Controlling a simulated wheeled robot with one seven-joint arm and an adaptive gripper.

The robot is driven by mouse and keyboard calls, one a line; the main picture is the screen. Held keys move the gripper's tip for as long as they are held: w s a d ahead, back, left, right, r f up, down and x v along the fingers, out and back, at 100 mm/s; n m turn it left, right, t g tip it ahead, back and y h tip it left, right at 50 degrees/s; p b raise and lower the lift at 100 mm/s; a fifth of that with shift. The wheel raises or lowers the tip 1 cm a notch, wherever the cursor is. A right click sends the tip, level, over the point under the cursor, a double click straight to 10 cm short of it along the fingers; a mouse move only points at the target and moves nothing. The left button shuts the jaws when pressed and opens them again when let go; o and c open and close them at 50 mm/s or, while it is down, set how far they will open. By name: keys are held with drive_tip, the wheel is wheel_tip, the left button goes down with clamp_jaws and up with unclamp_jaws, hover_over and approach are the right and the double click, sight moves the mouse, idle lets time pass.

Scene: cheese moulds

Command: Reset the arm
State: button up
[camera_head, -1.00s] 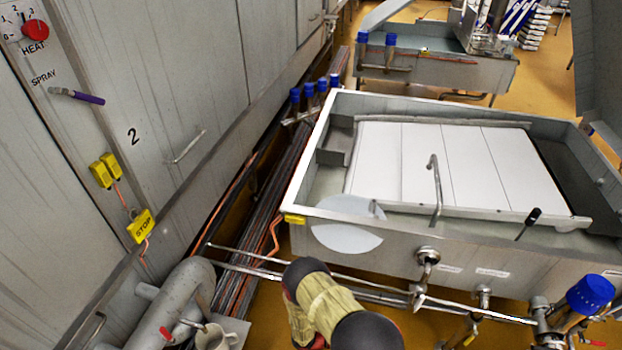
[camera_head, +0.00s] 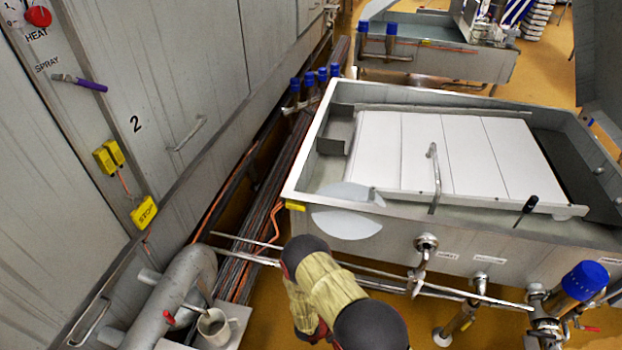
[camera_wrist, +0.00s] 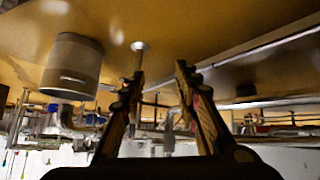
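My arm shows at the bottom centre of the head view, with dark joints and a yellowish link, in front of the steel vat. My gripper (camera_wrist: 162,95) shows in the wrist view. Its two dark fingers stand apart with nothing between them, so it is open and empty. Behind the fingers are an upright post with a pale round foot (camera_wrist: 139,46) and pipework. My gripper's fingers do not show in the head view.
A steel vat (camera_head: 305,165) with white panels (camera_head: 430,150) fills the right. A wall with a yellow stop box (camera_head: 143,212) and a purple-handled lever (camera_head: 90,86) runs along the left. A grey cylinder (camera_wrist: 73,66) shows in the wrist view.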

drive_tip(key=w+a+r+n+y, duration=0.1)
drive_tip(key=w+a+r+y, duration=0.1)
drive_tip(key=a, duration=0.3)
drive_tip(key=w+a+r+n+y, duration=0.2)
drive_tip(key=a+y, duration=0.1)
drive_tip(key=a, duration=0.2)
drive_tip(key=a+r+n+g+y, duration=0.1)
drive_tip(key=a+r+n+y, duration=0.1)
drive_tip(key=a+r, duration=0.45)
drive_tip(key=a+r+n+g+y, duration=0.1)
drive_tip(key=a+r+n+y, duration=0.15)
drive_tip(key=r, duration=0.65)
drive_tip(key=s+r+n+g+y+p, duration=0.1)
drive_tip(key=s+r+n, duration=0.15)
drive_tip(key=r, duration=0.55)
drive_tip(key=s+r+n+g+y, duration=0.1)
drive_tip(key=s+r, duration=0.3)
drive_tip(key=r, duration=0.4)
drive_tip(key=s+d+r+t+h, duration=0.1)
drive_tip(key=s+d+r, duration=0.4)
drive_tip(key=r, duration=0.6)
drive_tip(key=s+d+r+n+t+h+p, duration=0.1)
drive_tip(key=s+d+r+t, duration=0.2)
drive_tip(key=d+r, duration=0.6)
drive_tip(key=s+d+r+t+h, duration=0.1)
drive_tip(key=s+d+r, duration=0.6)
drive_tip(key=r, duration=0.8)
drive_tip(key=shift+d+r+n+t+p, duration=0.3)
drive_tip(key=shift+d+t+p, duration=0.1)
drive_tip(key=shift+t, duration=0.3)
